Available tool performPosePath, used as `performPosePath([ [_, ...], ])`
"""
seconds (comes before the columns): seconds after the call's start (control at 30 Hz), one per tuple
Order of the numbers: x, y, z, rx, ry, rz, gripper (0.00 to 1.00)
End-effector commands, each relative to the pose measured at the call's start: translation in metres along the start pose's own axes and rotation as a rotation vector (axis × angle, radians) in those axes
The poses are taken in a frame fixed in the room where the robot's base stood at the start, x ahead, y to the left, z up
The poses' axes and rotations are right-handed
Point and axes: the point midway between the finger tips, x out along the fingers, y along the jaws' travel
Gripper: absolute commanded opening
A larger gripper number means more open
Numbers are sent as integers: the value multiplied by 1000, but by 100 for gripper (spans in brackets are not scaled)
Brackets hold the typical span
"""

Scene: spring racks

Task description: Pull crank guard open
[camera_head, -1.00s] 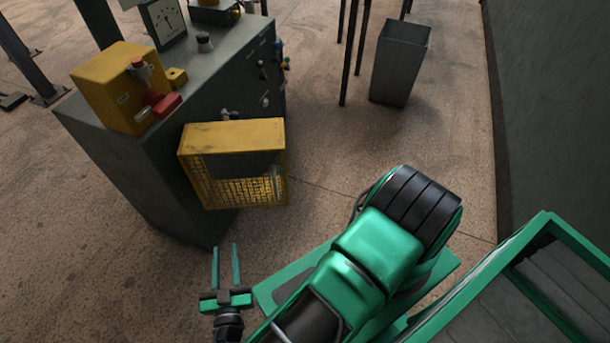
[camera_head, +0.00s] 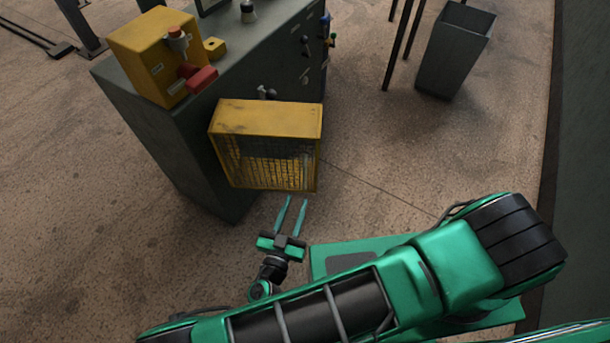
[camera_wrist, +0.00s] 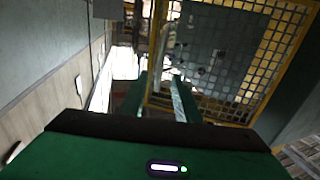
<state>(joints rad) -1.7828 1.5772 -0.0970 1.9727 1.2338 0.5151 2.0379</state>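The crank guard is a yellow box-like cover (camera_head: 268,118) with a mesh front, on the side of the dark grey machine cabinet. In the wrist view its yellow frame and mesh (camera_wrist: 232,60) fill the upper right. My gripper (camera_head: 291,203) is just below the guard's lower right edge in the head view, with its two green fingers apart and nothing visible between them. In the wrist view the fingers (camera_wrist: 160,98) point toward the guard's lower left frame corner. I cannot tell whether a finger touches the frame. The crank behind the mesh is not clearly visible.
A grey bin (camera_head: 455,50) stands at the upper right. Open floor lies right of the guard.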

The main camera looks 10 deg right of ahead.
Motion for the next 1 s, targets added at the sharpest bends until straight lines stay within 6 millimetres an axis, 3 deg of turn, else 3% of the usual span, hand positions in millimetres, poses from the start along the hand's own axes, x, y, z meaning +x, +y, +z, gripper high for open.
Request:
performPosePath([
  [0.27, 9, -1, 0, 0, 1, -1, 29],
  [0.7, 81, 0, 0, 0, 1, 0, 29],
  [1.0, 106, -1, 0, 0, 1, -1, 29],
])
